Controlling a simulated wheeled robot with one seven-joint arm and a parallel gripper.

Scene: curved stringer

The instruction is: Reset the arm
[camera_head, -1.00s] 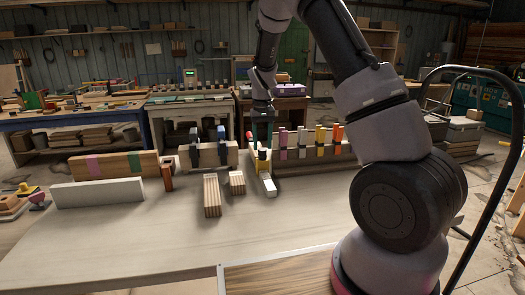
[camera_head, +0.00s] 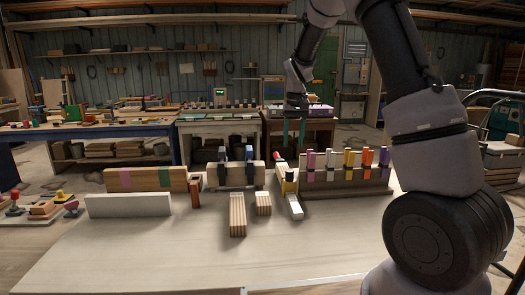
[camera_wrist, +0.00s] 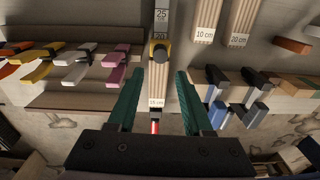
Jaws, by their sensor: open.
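My gripper (camera_head: 294,133) is open and empty, with its green fingers pointing down above the back of the workbench (camera_head: 140,250). In the wrist view my gripper (camera_wrist: 158,76) shows its two fingers spread wide apart. A measuring bar with a black and yellow slider (camera_wrist: 160,51) and a red end lies between and below them, apart from the fingers as far as I can see. In the head view this slider (camera_head: 290,181) sits on the bar, beneath my gripper.
Striped wood blocks (camera_head: 237,213) lie left of the bar. A rack (camera_head: 345,188) with several coloured clamps stands to the right, and a holder (camera_head: 237,175) with dark clamps to the left. A pale board (camera_head: 128,206) stands farther left. The front of the bench is clear.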

